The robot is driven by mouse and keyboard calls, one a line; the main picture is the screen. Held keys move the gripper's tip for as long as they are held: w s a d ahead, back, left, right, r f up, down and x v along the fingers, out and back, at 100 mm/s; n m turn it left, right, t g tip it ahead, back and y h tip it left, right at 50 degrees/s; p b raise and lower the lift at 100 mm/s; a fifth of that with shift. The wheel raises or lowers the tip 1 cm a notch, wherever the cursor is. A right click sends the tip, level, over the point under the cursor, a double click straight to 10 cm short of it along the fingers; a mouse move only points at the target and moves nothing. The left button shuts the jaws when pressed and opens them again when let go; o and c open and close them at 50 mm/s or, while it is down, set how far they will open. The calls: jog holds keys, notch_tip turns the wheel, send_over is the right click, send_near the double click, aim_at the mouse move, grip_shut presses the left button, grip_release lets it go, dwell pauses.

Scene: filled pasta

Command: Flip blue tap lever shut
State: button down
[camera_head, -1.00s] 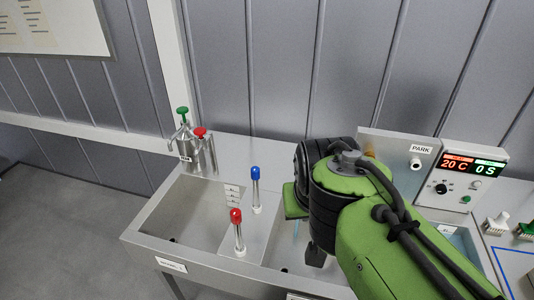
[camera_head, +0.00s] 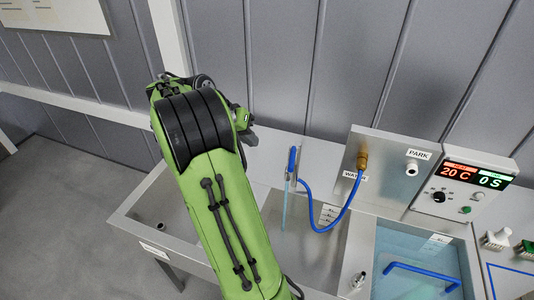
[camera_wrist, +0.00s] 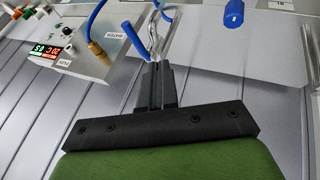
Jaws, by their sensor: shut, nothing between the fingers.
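The tap has a blue lever (camera_head: 292,159) on a metal body at the back of the sink. The lever stands roughly upright in the head view, and a pale blue water stream (camera_head: 286,208) falls below it. In the wrist view the lever (camera_wrist: 134,40) slants just beside the metal tap (camera_wrist: 157,35). My gripper (camera_wrist: 155,68) is shut and empty, its tips close to the tap and lever in that view; I cannot tell whether they touch. In the head view my arm hides most of the gripper.
A blue hose (camera_head: 330,229) loops from a brass fitting (camera_head: 362,161) to the tap. A control box (camera_head: 462,187) stands at the right, behind a water bath (camera_head: 388,245) with a blue handle (camera_head: 421,271). A blue cap (camera_wrist: 234,13) shows in the wrist view.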

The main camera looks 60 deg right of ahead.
aim_at(292, 161)
jog(key=s+d+f, duration=0.5)
jog(key=s+f, duration=0.1)
jog(key=f, duration=0.2)
jog(key=shift+s+d+f+b, duration=0.2)
jog(key=shift+s+f+b, duration=0.1)
jog(key=shift+s+b, duration=0.1)
jog(key=shift+s, duration=0.1)
